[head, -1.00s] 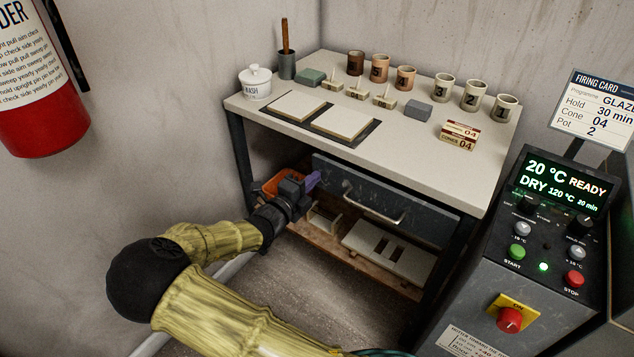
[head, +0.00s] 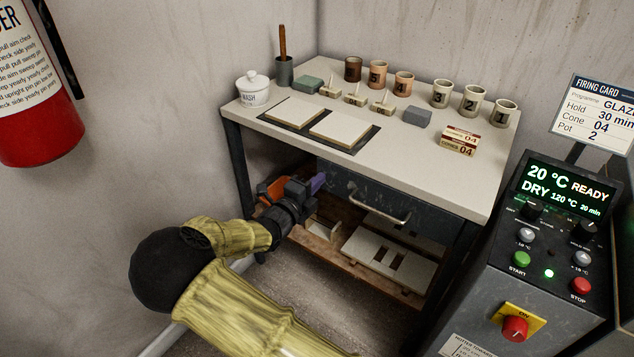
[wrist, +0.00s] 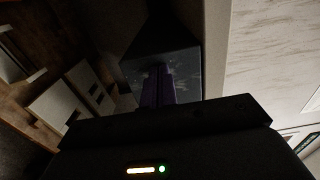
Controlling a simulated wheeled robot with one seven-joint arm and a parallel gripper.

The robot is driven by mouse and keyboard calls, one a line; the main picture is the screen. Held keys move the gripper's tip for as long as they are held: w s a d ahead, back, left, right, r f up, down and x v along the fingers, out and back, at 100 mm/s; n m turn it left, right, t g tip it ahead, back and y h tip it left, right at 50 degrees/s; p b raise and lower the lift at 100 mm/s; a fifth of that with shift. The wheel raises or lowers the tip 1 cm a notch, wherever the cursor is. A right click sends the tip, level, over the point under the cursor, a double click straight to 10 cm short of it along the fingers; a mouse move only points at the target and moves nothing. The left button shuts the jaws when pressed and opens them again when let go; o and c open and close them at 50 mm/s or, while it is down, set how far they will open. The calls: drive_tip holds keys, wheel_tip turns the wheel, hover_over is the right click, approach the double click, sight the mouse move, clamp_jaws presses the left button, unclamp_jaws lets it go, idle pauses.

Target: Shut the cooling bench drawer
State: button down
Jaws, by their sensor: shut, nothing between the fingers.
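The cooling bench (head: 440,146) has a pale top and dark legs. Its dark grey drawer (head: 345,186) sits beneath the top, its front in the top's shadow, with a pale bar handle (head: 380,213). I cannot tell whether it is fully flush. My gripper (head: 318,182) has purple fingers, shut and empty, at the left end of the drawer front, left of the handle. In the wrist view the fingers (wrist: 157,86) point at the grey drawer front (wrist: 185,72) and seem to touch it; the exact contact is hard to see.
Pots, tiles and cone boxes (head: 460,140) stand on the bench top. A kiln control box (head: 540,240) stands at right, a red extinguisher (head: 40,130) at left.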

drive_tip(key=p+v, duration=0.2)
drive_tip(key=v, duration=1.2)
